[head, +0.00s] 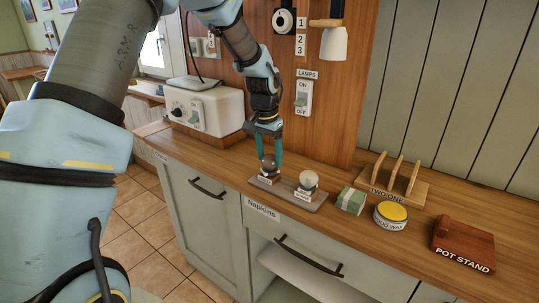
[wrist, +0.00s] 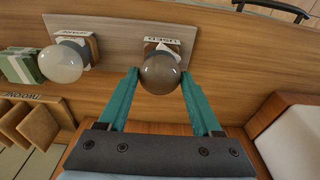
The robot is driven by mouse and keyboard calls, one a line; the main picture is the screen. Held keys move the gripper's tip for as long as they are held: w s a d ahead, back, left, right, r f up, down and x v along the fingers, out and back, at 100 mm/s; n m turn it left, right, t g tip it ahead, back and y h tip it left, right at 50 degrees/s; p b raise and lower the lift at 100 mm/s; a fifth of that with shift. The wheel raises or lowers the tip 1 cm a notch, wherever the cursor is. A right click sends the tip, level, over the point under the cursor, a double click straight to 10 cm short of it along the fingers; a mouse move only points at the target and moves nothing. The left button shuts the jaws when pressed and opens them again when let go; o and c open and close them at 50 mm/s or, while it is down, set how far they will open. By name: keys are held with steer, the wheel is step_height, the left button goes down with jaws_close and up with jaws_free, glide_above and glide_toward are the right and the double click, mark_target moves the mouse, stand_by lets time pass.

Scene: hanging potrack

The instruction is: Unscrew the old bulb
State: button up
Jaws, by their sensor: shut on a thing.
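The old bulb, smoky grey, stands in the left holder of a grey-brown board (head: 288,193) on the counter in the head view (head: 269,166). In the wrist view the grey bulb (wrist: 160,73) is at the top centre, with a label that seems to read USED behind it. My gripper (head: 267,153) points down with its teal fingers shut on this bulb, one on each side. A clear whitish bulb (head: 308,181) stands in the right holder, beside and apart from my fingers; it also shows in the wrist view (wrist: 62,63).
A white box with a knob (head: 205,110) stands left of the board. Right of it are a green-and-white block (head: 350,201), a yellow-lidded tin (head: 390,215), a wooden rack (head: 408,190) and a red-brown pot stand (head: 463,245). A LAMPS switch (head: 303,98) is on the wall panel behind.

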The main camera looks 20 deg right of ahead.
mark_target(267, 158)
steer(key=shift+f, duration=0.25)
steer(key=o, duration=0.8)
steer(key=shift+c, duration=0.2)
steer(key=shift+r, duration=0.1)
step_height(267, 158, up, 10)
steer(key=a+b, duration=0.1)
steer(key=b, duration=0.2)
steer(key=shift+s+r, duration=0.25)
steer(key=shift+s, duration=0.1)
steer(key=s+a+f+n, duration=0.1)
steer(key=a+f+n, duration=0.15)
steer(key=a, duration=0.85)
steer(key=a+f+n, duration=0.2)
steer(key=a+n, duration=0.2)
steer(key=a, duration=0.7)
steer(key=s+a+f+n+t+y, duration=0.1)
steer(key=s+a+f+n, duration=0.2)
steer(key=s+a, duration=0.6)
steer(key=a+n, duration=0.1)
steer(key=a, duration=0.3)
steer(key=shift+a+f, duration=0.2)
steer(key=shift+f, duration=0.05)
